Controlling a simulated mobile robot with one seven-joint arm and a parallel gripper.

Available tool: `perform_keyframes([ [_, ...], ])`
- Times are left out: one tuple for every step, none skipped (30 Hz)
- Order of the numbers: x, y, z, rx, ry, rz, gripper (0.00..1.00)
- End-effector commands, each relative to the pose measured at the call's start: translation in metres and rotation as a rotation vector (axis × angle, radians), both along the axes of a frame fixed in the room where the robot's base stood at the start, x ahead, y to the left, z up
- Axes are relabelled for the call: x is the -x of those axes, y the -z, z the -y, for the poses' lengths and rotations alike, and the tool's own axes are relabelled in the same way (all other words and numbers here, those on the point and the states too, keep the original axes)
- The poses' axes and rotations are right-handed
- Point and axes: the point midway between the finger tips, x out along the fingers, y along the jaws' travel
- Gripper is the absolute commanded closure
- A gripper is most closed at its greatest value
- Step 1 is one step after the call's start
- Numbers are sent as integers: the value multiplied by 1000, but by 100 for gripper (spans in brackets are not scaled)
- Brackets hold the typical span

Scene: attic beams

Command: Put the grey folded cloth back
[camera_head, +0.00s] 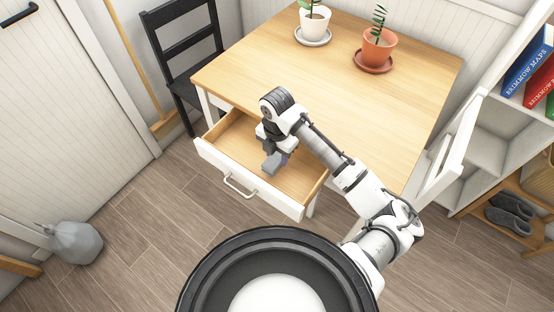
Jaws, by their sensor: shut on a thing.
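My gripper (275,153) points down over the open drawer (218,160) of the wooden table. It is shut on the grey folded cloth (270,166), a small grey piece at the fingertips. The cloth is over or in the middle of the drawer; I cannot tell whether it touches the drawer floor. My gripper and arm hide part of the cloth and of the drawer's back. The visible drawer floor is bare wood.
The wooden table (330,65) bears a white pot (314,24) and a terracotta pot (378,48), each with a plant, at the back. A black chair (186,50) stands left. Shelves with books (530,72) stand right. A grey sack (76,242) lies on the floor.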

Motion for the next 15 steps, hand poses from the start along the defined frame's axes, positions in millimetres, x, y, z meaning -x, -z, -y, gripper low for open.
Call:
perform_keyframes([
  [0,4,0,0,1,-3,81],
  [1,7,0,0,1,-3,81],
  [1,12,0,-1,1,-3,81],
  [1,17,0,-1,0,-4,81],
  [1,21,0,-1,1,-4,81],
  [1,28,0,-2,2,-4,81],
  [1,32,0,-1,2,-4,81],
  [1,36,0,0,1,-4,81],
  [0,39,0,-1,1,-2,81],
  [0,41,0,-1,0,-1,81],
  [0,41,0,-1,0,-1,81],
  [0,41,0,0,-1,0,81],
  [0,41,0,0,-1,0,81],
  [0,41,0,0,-1,0,81],
  [0,41,0,0,-1,0,81],
])
